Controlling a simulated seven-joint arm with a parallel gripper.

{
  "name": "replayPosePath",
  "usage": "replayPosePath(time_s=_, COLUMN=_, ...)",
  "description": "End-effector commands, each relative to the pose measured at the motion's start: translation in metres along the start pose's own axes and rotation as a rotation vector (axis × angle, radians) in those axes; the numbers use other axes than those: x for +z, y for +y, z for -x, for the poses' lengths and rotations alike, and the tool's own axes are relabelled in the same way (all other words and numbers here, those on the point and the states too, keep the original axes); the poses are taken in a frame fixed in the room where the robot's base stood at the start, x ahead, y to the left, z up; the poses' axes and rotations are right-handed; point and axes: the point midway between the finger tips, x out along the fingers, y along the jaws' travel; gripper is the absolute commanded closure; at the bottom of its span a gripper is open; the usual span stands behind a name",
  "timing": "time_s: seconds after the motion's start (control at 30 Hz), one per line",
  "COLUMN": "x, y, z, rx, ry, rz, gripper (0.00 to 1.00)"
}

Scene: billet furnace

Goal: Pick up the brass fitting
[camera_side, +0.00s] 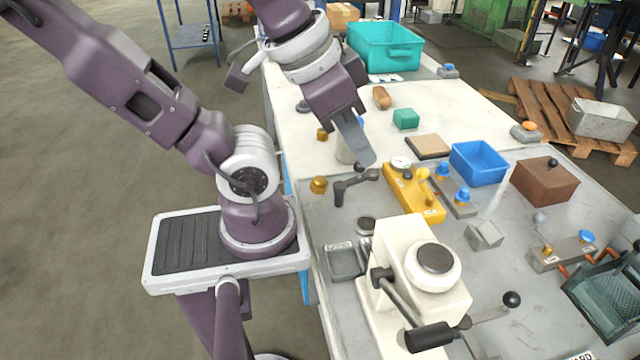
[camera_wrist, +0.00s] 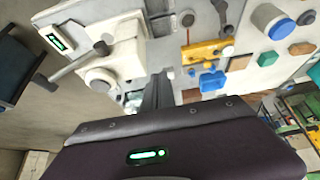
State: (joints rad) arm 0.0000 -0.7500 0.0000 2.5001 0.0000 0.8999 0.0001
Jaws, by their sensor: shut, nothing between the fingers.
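Two small brass-coloured pieces stand near the left edge of the bench in the side view. The nearer brass piece (camera_side: 319,185) is to the left of the black-handled lever, and the farther brass piece (camera_side: 321,134) is beside the pale cylinder. I cannot tell which is the brass fitting. My gripper (camera_side: 366,160) is shut and empty, pointing down above the bench, to the right of both pieces and apart from them. In the wrist view its fingers (camera_wrist: 156,92) are together.
A black crank lever (camera_side: 352,183) stands close below my gripper. A yellow fixture (camera_side: 412,192), a blue bin (camera_side: 479,163) and a brown block (camera_side: 544,182) lie to the right. A white press (camera_side: 412,290) fills the front. A teal bin (camera_side: 384,46) is at the back.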

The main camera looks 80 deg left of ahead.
Motion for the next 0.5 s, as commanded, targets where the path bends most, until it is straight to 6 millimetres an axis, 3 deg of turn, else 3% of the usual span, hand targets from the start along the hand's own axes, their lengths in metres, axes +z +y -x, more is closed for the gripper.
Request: replayPosePath(time_s=0.5, x=0.0, y=0.0, z=0.0, rx=0.0, ry=0.0, rz=0.0, gripper=0.98)
